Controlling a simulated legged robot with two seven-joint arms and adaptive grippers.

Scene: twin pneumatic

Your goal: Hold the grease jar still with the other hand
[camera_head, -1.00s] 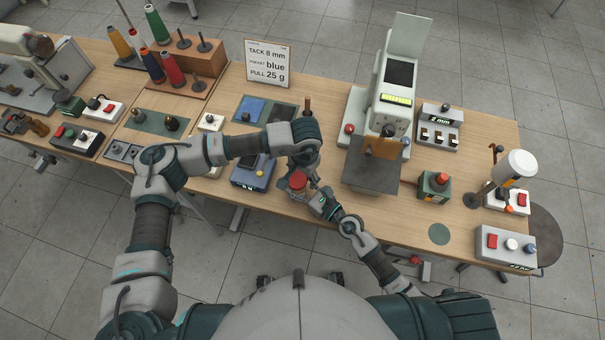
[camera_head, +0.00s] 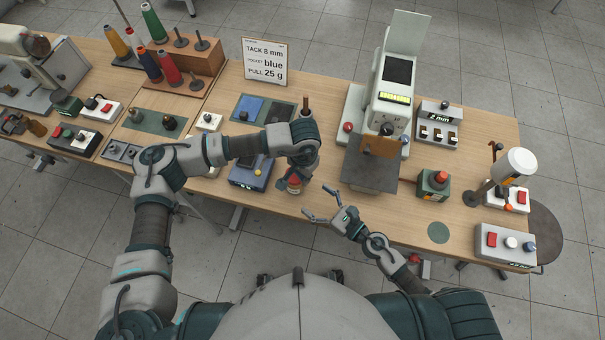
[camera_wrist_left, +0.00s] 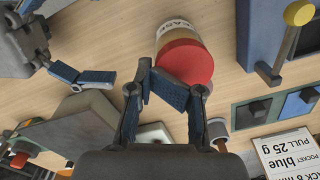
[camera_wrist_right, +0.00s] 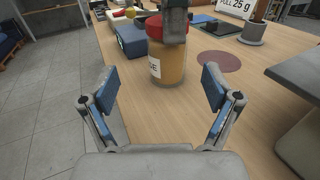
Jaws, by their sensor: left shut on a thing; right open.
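The grease jar (camera_head: 294,184), amber with a red lid and a white label, stands upright near the table's front edge. In the right wrist view the jar (camera_wrist_right: 168,66) is ahead of my right gripper, with my left gripper over its lid. My left gripper (camera_wrist_left: 172,92) is shut on the red lid (camera_wrist_left: 186,64) from above.
A blue box (camera_head: 248,174) stands just left of the jar. A dark reddish disc (camera_wrist_right: 219,61) lies on the table beyond the jar. The grey machine's plate (camera_head: 368,174) is to the right. Bare tabletop lies between my right gripper and the jar.

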